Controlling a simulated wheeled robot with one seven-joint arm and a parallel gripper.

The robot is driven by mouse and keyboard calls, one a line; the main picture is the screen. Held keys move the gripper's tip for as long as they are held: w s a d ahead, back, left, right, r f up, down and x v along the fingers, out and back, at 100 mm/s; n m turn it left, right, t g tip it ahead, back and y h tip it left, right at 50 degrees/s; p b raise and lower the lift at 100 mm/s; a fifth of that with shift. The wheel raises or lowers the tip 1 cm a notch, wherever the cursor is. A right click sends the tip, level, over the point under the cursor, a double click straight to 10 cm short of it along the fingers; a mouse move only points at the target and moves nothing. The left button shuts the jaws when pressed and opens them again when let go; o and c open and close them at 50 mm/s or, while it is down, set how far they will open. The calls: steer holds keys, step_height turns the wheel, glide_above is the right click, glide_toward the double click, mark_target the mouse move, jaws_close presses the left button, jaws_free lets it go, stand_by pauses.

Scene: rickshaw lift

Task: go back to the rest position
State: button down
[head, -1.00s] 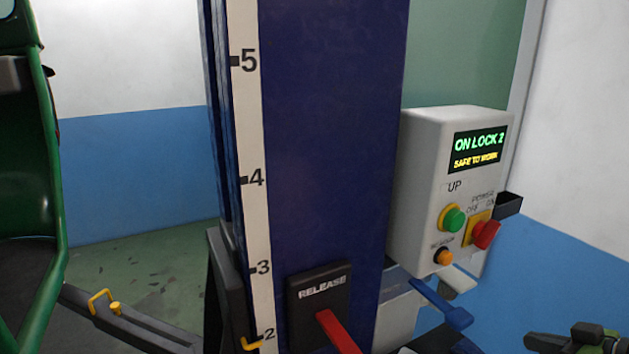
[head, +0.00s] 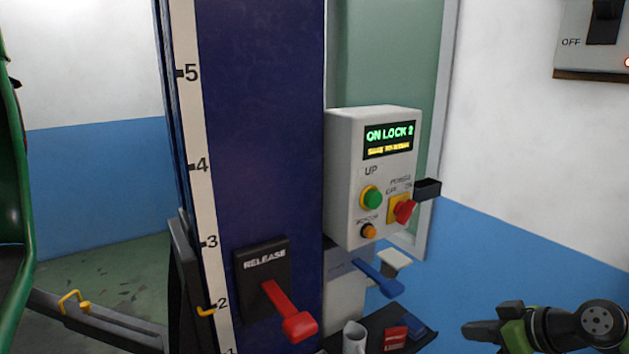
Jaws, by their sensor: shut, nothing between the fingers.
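My gripper (head: 485,333) is at the lower right of the head view, its dark fingers pointing left and closed with nothing between them. It is apart from everything around it. The control box (head: 345,180) on the blue lift column (head: 265,120) reads "ON LOCK 2" in green, with a yellow line below. It carries a green UP button (head: 371,197), a red power switch (head: 405,210) and an orange button (head: 368,231). The red release lever (head: 285,310) sticks out from its black plate (head: 264,266). A blue lever (head: 377,279) sits under the box.
A lift arm (head: 100,322) with a yellow pin reaches left from the column. A green vehicle (head: 14,180) stands at the left edge. A wall switch box (head: 603,38) marked OFF is at top right. A tray (head: 415,337) with small items sits low, left of my gripper.

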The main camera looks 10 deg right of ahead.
steer(key=s+a+r+m+g+h, duration=0.1)
steer(key=s+a+g, duration=0.1)
steer(key=a, duration=0.8)
steer(key=s+a+r+g+h, duration=0.1)
steer(key=s+a+r+g, duration=0.1)
steer(key=a, duration=0.8)
steer(key=s+a+f+m+h, duration=0.1)
steer(key=s+a, duration=0.3)
steer(key=s, duration=0.8)
steer(key=shift+s+f+m+h, duration=0.15)
steer(key=shift+f+m+h, duration=0.3)
steer(key=shift+m, duration=0.45)
